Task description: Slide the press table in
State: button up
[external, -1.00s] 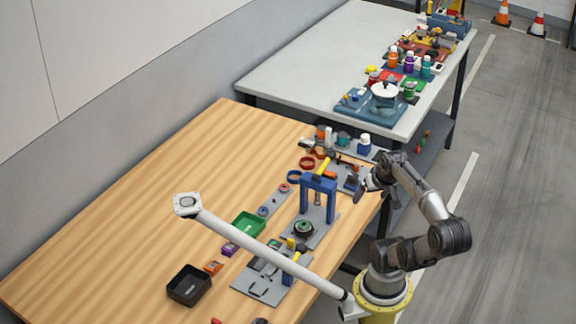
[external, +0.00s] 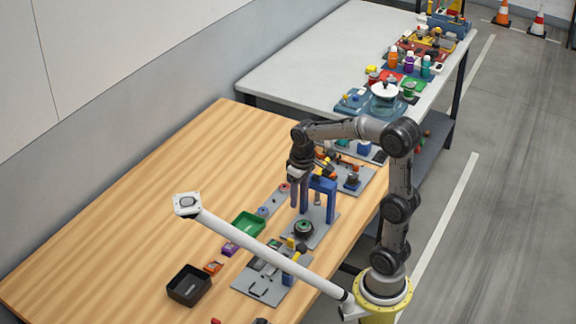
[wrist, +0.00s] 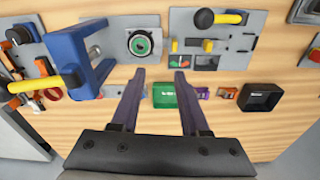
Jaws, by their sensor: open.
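The press table is a round dark disc with a green centre (wrist: 145,43); it also shows in the external view (external: 304,228). It sits on a grey plate, outside the blue press frame (external: 322,188). In the wrist view the blue frame (wrist: 80,60) stands left of the table. My gripper (wrist: 159,74) is open and empty, with its fingers pointing down. In the external view my gripper (external: 297,200) hangs beside the press frame, to its left, above the table's far side. It partly hides the frame and the yellow handle.
A green tray (external: 249,225) lies left of the plate, with a black bin (external: 189,285) further to the front left. A second grey plate with a yellow handle (wrist: 225,17) lies near the press plate. The wooden table's left part is clear.

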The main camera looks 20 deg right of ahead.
aim_at(291, 239)
jog(key=shift+n+g, duration=0.3)
jog(key=shift+n, duration=0.3)
jog(key=a+f, duration=0.1)
jog(key=f, duration=0.4)
jog(key=s+f, duration=0.1)
jog(key=f, duration=0.4)
jog(key=a+f, duration=0.1)
jog(key=f, duration=0.5)
jog(key=shift+s+a, duration=0.35)
jog(key=shift+r, duration=0.1)
jog(key=shift+c, duration=0.2)
grip_shut()
